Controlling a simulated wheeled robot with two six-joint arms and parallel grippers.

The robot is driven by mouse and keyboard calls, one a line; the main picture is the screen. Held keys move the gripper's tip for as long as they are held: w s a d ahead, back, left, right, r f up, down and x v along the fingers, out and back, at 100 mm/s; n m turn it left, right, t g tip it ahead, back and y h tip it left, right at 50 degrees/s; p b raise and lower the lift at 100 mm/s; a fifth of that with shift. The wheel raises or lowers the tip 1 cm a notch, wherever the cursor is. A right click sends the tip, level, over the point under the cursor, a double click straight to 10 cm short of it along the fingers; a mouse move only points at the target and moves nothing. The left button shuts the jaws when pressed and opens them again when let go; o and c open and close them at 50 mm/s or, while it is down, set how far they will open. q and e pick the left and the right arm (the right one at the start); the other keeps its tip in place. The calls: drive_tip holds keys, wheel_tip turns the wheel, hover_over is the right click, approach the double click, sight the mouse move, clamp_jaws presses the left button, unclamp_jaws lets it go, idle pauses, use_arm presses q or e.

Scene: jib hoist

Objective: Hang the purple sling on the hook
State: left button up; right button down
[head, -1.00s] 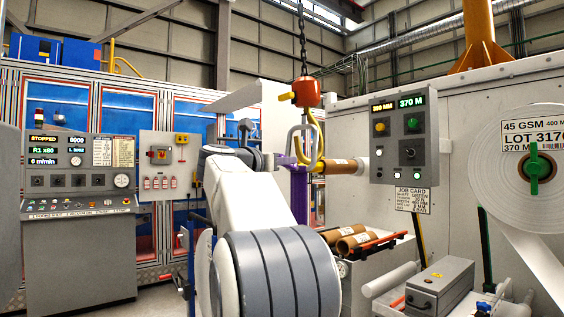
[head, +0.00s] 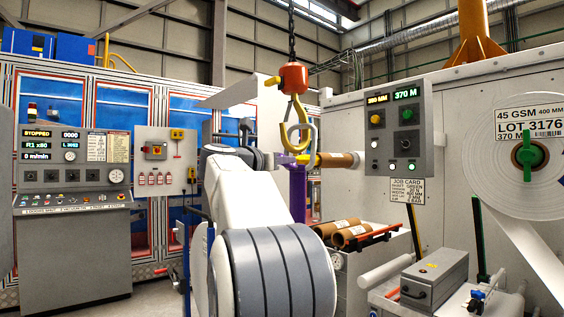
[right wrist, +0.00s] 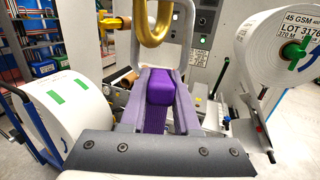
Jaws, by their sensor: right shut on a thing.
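The purple sling (head: 298,192) hangs from my right gripper (right wrist: 160,95), which is shut on its purple block in the right wrist view. A pale grey metal ring rises above the block and also shows in the head view (head: 314,137). The yellow hook (head: 289,130) hangs from a red hook block (head: 293,78) on a chain, close to the ring. In the right wrist view the hook's curve (right wrist: 150,30) overlaps the ring's opening. I cannot tell whether it passes through the ring. My forearm hides part of the sling in the head view. My left gripper is not in view.
A control box (head: 397,128) stands just right of the hook. A brown roll core (head: 335,160) sticks out behind the ring. More cores (head: 345,232) lie on a rack below. A large white roll (head: 530,165) is at right, a console (head: 72,210) at left.

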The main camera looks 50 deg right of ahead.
drive_tip(key=f+b, duration=0.1)
drive_tip(key=b, duration=0.1)
drive_tip(key=f+b, duration=0.1)
drive_tip(key=f, duration=0.1)
drive_tip(key=shift+w+a+f+b, duration=0.1)
drive_tip(key=shift+a+f+b, duration=0.15)
drive_tip(key=shift+a+b, duration=0.15)
idle(0.4)
drive_tip(key=shift+w+a+f+b, duration=0.15)
drive_tip(key=shift+a+f+b, duration=0.45)
drive_tip(key=shift+b, duration=0.05)
drive_tip(key=shift+f, duration=0.1)
